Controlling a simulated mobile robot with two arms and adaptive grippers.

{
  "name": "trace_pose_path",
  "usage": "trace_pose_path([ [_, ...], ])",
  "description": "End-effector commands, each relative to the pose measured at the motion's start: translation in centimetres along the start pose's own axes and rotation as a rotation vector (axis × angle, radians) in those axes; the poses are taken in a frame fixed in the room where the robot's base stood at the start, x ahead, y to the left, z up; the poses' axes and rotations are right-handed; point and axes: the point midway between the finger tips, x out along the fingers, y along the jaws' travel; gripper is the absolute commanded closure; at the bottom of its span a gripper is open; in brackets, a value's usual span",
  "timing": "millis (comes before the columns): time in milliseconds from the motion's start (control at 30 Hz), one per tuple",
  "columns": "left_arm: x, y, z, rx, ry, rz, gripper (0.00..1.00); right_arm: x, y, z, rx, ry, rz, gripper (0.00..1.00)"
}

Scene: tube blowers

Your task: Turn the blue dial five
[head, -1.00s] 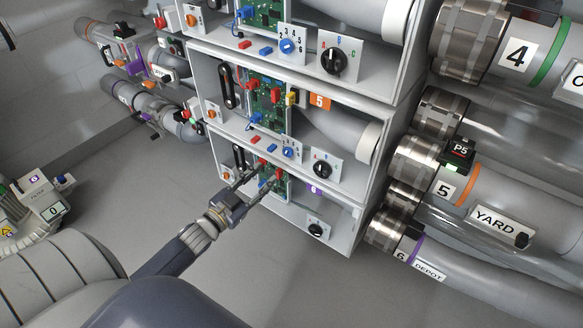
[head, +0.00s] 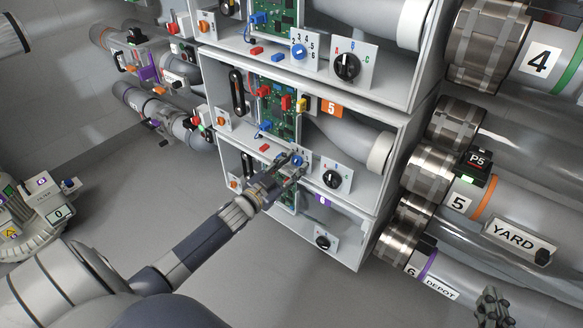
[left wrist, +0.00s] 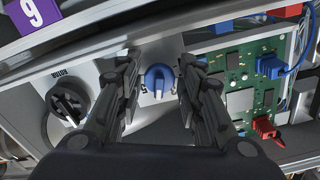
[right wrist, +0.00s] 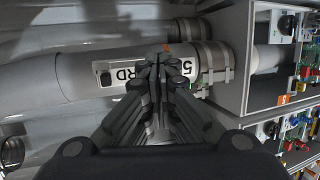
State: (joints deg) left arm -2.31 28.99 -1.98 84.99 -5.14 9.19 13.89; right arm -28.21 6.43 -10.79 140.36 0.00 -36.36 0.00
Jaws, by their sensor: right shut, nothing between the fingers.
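The blue dial (head: 297,160) sits on a small white plate at the front of the box with the orange 5 label (head: 331,109). In the left wrist view the blue dial (left wrist: 160,78) lies between the two fingers of my left gripper (left wrist: 160,75), with a visible gap on each side. My left gripper (head: 290,163) is open at the dial and partly covers its plate in the head view. My right gripper (head: 492,308) is at the lower right of the head view, far from the dial. Its fingers (right wrist: 163,60) are together and empty.
A black dial (head: 333,179) sits right of the blue one. A green circuit board (left wrist: 243,90) with blue and red plugs is close beside the left gripper. Another blue dial (head: 298,52) is on the box above. Large pipes, including the YARD pipe (head: 490,225), fill the right side.

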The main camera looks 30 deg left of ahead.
Motion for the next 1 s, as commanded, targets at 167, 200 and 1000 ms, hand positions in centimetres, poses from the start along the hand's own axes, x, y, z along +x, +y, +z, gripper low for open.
trace_pose_path([
  [167,0.1,0.0,0.0,0.000,0.000,0.000,0.65,0.0,0.0,-0.2,0.000,0.009,-0.001,1.00],
  [200,0.1,0.0,0.0,0.000,0.000,0.000,0.65,0.0,0.0,-0.2,0.000,0.008,-0.001,1.00],
  [1000,0.1,-0.1,-0.2,0.155,0.001,0.000,0.96,-0.9,0.4,3.3,0.000,-0.170,0.010,1.00],
])
